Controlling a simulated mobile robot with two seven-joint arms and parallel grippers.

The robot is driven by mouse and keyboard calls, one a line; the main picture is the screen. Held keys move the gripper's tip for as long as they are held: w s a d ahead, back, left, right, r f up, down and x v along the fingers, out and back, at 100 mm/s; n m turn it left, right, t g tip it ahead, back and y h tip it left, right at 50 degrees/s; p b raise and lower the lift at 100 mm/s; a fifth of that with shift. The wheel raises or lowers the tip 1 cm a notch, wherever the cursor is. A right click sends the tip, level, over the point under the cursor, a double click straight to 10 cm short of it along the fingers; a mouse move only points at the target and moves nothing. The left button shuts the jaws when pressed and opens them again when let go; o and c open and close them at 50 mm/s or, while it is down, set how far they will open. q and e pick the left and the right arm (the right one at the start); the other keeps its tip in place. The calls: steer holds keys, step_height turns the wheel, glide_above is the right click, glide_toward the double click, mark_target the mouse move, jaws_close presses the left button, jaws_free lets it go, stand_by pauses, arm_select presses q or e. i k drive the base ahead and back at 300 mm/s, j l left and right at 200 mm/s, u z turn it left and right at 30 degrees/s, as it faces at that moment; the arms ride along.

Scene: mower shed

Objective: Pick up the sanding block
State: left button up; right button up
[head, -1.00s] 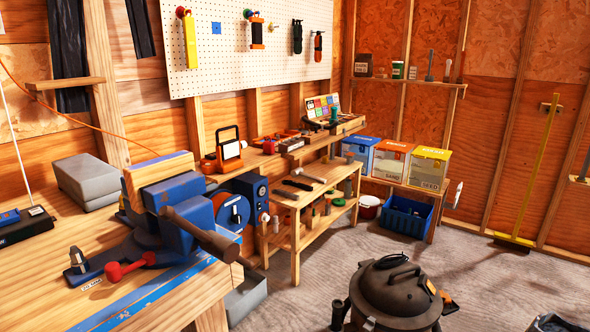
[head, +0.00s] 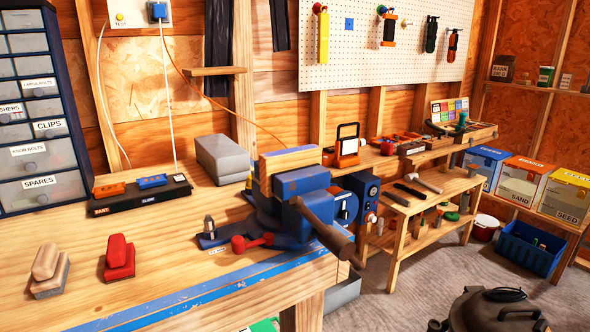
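Two small hand blocks with rounded grips lie on the wooden workbench (head: 170,275) at the left of the head view. One has a wooden grip on a pale wooden block with a darker grey side, and looks like a sanding block (head: 48,268). The other is a red block (head: 118,257) on a darker red base, to its right; it may also be a sanding block. A clear gap separates them. Nothing covers either one. Neither of my grippers is in view.
A blue vise (head: 290,205) with a long handle stands at the bench's right end. A black charger strip (head: 140,195) and a drawer cabinet (head: 38,110) stand behind the blocks. Bare bench top lies around the blocks. A dark shop vacuum (head: 495,310) is on the floor at right.

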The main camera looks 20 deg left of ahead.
mark_target(120, 261)
steer(key=u, duration=1.75)
steer(key=k+l, duration=0.1)
steer(key=l, duration=0.4)
steer(key=l+u, duration=0.15)
steer(key=l, duration=0.4)
steer(key=k, duration=0.05)
